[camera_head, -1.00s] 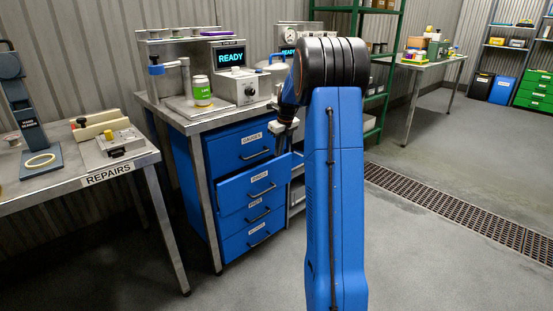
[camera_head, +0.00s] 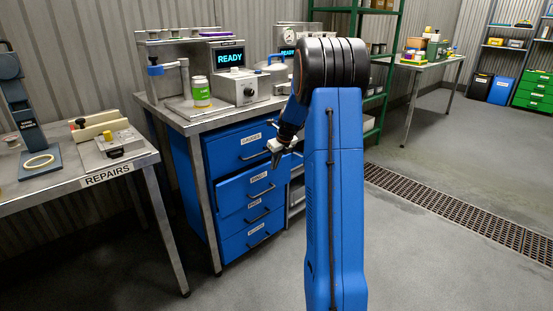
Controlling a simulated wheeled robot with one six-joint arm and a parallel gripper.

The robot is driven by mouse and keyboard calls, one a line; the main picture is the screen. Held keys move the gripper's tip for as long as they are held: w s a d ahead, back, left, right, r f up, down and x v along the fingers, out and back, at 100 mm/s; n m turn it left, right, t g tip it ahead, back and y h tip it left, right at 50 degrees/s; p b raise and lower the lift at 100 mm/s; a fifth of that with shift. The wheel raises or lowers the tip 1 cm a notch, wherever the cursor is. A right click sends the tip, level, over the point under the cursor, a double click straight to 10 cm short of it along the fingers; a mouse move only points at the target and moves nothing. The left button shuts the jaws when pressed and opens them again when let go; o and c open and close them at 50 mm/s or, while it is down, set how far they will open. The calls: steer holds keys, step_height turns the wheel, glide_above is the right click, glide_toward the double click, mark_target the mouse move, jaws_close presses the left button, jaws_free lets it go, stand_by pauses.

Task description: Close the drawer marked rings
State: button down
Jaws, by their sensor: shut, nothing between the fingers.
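The second drawer from the top (camera_head: 238,198) of the blue cabinet stands part-way out, its face forward of the other drawer fronts. Its label is small and blurred, but looks like "RINGS". My gripper (camera_head: 275,162) is shut and empty. It points down in front of the cabinet, by the top drawer's handle and above the right part of the open drawer. I cannot tell whether it touches anything. My arm hides the area just right of the cabinet.
The top drawer (camera_head: 226,148) and the lower drawers (camera_head: 240,243) look shut. A can seamer with a green-labelled can (camera_head: 201,92) stands on the bench above. The repairs table (camera_head: 60,195) is at left. Open floor (camera_head: 240,290) lies in front.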

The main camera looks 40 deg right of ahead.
mark_target(263, 165)
steer(key=w+f, duration=0.1)
steer(key=w, duration=0.1)
steer(key=w+f, duration=0.2)
steer(key=shift+w+a+f, duration=0.1)
steer(key=shift+a+f, duration=0.05)
steer(key=shift+w, duration=0.5)
steer(key=shift+w, duration=0.1)
steer(key=shift+w+a, duration=0.2)
steer(key=shift+w, duration=1)
